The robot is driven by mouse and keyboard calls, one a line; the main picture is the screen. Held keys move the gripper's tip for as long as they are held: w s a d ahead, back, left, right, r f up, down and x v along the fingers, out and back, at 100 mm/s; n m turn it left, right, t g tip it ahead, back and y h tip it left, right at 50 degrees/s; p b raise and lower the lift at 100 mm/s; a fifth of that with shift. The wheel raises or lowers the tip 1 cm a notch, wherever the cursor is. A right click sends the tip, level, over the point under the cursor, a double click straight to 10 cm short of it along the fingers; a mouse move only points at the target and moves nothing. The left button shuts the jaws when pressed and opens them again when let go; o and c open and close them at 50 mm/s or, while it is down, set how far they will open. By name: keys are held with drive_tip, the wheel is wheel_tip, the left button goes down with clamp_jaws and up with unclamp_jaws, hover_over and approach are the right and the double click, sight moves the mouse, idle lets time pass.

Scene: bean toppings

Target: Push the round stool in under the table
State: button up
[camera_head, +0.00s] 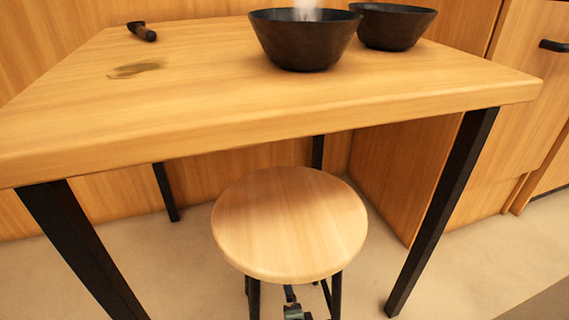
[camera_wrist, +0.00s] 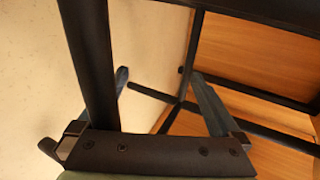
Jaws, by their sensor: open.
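The round stool (camera_head: 290,225) has a light wooden seat and black legs. It stands upright at the table's front, between the front legs. Its whole seat top shows, and the far part is in shadow near the table's edge. The wooden table (camera_head: 200,90) has black legs. My gripper (camera_head: 293,312) is low under the stool's seat, among its legs, and mostly hidden in the head view. In the wrist view my gripper (camera_wrist: 160,76) has its two fingers spread, with nothing held between them. A black stool leg (camera_wrist: 90,60) passes close by the left finger; I cannot tell whether they touch.
Two dark bowls (camera_head: 305,42) (camera_head: 395,27) stand on the table, the nearer one with a white blur above it. A dark-handled object (camera_head: 142,31) and a dark patch (camera_head: 135,69) lie at the left. Wooden panels stand behind. Floor under the table looks clear.

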drive_tip(key=shift+w+a+r, duration=0.1)
drive_tip(key=shift+w+r, duration=0.05)
drive_tip(key=shift+w, duration=0.3)
drive_tip(key=p+v, duration=0.6)
drive_tip(key=v, duration=0.6)
drive_tip(key=shift+s, duration=0.15)
